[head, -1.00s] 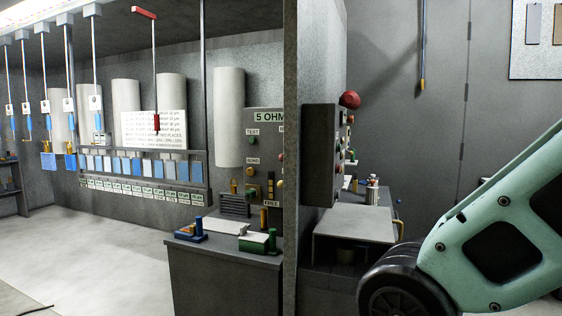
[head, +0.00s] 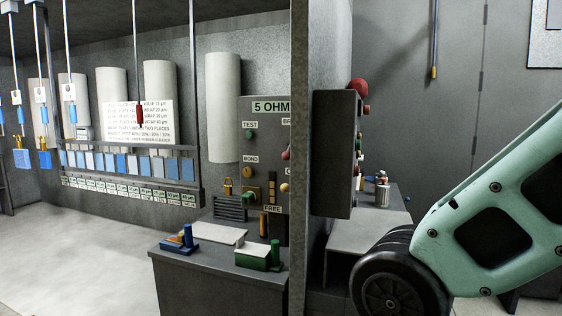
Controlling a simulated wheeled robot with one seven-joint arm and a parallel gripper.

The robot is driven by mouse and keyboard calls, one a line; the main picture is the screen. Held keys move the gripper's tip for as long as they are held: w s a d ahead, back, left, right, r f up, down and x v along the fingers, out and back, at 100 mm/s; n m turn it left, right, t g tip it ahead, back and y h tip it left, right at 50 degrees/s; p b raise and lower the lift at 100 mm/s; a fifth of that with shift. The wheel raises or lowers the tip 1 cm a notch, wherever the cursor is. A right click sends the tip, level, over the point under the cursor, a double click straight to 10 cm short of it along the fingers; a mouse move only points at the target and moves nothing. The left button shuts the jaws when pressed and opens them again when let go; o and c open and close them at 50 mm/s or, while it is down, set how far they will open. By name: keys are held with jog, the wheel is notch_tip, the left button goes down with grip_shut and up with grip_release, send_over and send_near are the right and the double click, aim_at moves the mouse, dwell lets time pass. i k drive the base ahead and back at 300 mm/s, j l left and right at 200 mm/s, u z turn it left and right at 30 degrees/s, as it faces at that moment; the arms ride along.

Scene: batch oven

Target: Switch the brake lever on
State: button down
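A grey control panel (head: 257,170) headed "5 OHM" stands behind a bench, left of the pillar. A label starting "BR" (head: 287,122) sits at its right edge, cut off by the pillar. Below it a red knob (head: 286,155) partly shows. Lower down are a yellow-and-black upright piece (head: 272,186) and a "FREE" label (head: 272,209), with an orange piece (head: 264,224) beneath. I cannot tell which of these is the brake lever, or how it is set. My mint-green arm crosses the right side; my gripper is out of view.
A pillar (head: 299,160) stands between the panel and my arm. Right of it are a grey box (head: 333,150) with a red ball knob (head: 357,87) and a low table (head: 345,238). The bench (head: 205,275) holds blue and green fixtures. Open floor (head: 75,255) lies left.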

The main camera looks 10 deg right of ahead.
aim_at(286, 156)
jog(key=i, duration=0.65)
jog(key=u, duration=1.15)
